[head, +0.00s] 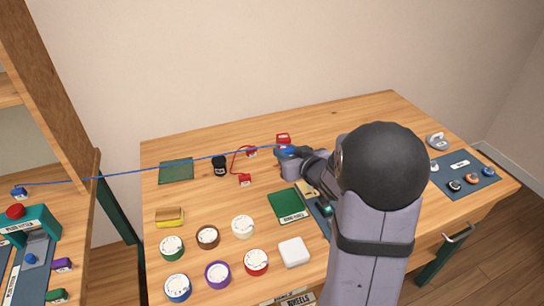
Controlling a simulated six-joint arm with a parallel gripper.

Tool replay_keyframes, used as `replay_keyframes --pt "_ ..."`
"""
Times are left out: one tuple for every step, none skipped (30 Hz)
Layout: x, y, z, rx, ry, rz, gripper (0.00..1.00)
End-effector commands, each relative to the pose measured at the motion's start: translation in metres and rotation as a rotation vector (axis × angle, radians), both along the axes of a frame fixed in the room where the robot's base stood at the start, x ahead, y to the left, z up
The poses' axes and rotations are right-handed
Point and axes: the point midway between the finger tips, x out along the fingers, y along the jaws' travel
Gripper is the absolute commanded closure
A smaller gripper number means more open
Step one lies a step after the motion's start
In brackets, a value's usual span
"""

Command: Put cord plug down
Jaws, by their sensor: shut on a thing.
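A blue cord (118,174) stretches nearly straight from a blue end piece (19,192) on the left unit, across the gap, to my gripper. My gripper (288,157) is over the back middle of the table and is shut on a blue cord plug (284,149) at the cord's right end. My arm comes in from the front right and hides part of the table. I cannot tell whether the plug touches the table top.
A red cord (233,160) with red end blocks lies left of my gripper, near a black part (219,166). A green mat (176,171) is at the back left. Several dials stand in front, including a white one (243,226). A blue-grey mat (468,180) holds parts at right.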

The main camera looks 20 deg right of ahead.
Motion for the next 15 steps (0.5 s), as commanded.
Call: replay_keyframes --pt "0.000 0.000 0.000 0.000 0.000 0.000 0.93" --pt "0.000 0.000 0.000 0.000 0.000 0.000 0.93" --pt "0.001 0.001 0.000 0.000 0.000 0.002 0.93" --pt "0.002 0.001 0.000 -0.001 -0.001 0.004 0.93" --pt "0.004 0.003 0.000 -0.001 0.000 0.006 0.93" --pt "0.007 0.005 0.000 -0.001 0.000 0.011 0.93" --pt "0.010 0.008 0.000 -0.002 0.000 0.016 0.93" --pt "0.014 0.011 0.001 -0.003 0.001 0.022 0.93" --pt "0.020 0.015 0.000 -0.003 0.002 0.032 0.93" --pt "0.026 0.020 0.001 -0.004 0.002 0.041 0.93" --pt "0.032 0.025 0.001 -0.005 0.002 0.050 0.93" --pt "0.041 0.034 0.001 -0.007 0.004 0.065 0.93" --pt "0.049 0.041 0.002 -0.009 0.003 0.076 0.93" --pt "0.057 0.049 0.002 -0.010 0.004 0.089 0.93" --pt "0.068 0.061 0.003 -0.012 0.004 0.107 0.93"
